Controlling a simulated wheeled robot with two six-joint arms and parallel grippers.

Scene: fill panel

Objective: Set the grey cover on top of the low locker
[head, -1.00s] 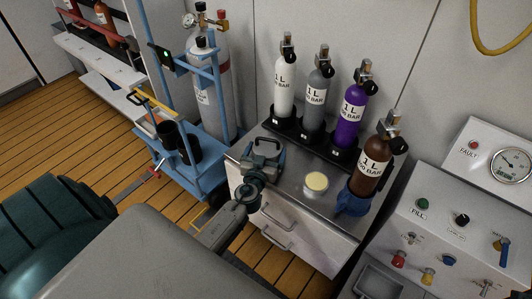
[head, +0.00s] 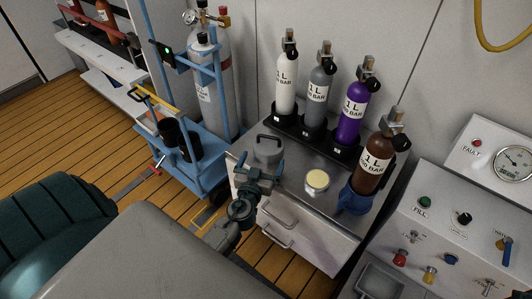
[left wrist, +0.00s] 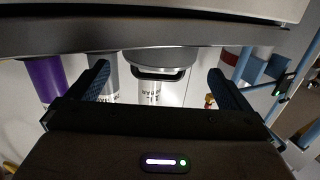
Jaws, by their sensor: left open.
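The grey cover (head: 267,152), a short round piece with a dark loop handle, stands on the steel top of the low locker (head: 293,192), near its left end. In the left wrist view the cover (left wrist: 155,57) and its handle show between and beyond my fingers. My left gripper (head: 263,170) is open and empty, just in front of the cover and apart from it as far as I can see. Its open fingers also show in the left wrist view (left wrist: 160,84). The cover's lower front is partly hidden by the gripper. My right gripper is not in view.
A rack with white, grey and purple bottles (head: 350,112) lines the locker's back. A brown bottle (head: 376,160) stands in a blue holder at right. A cream-topped tin (head: 317,181) sits mid-top. A blue cart (head: 205,165) stands left, a control panel (head: 455,225) right.

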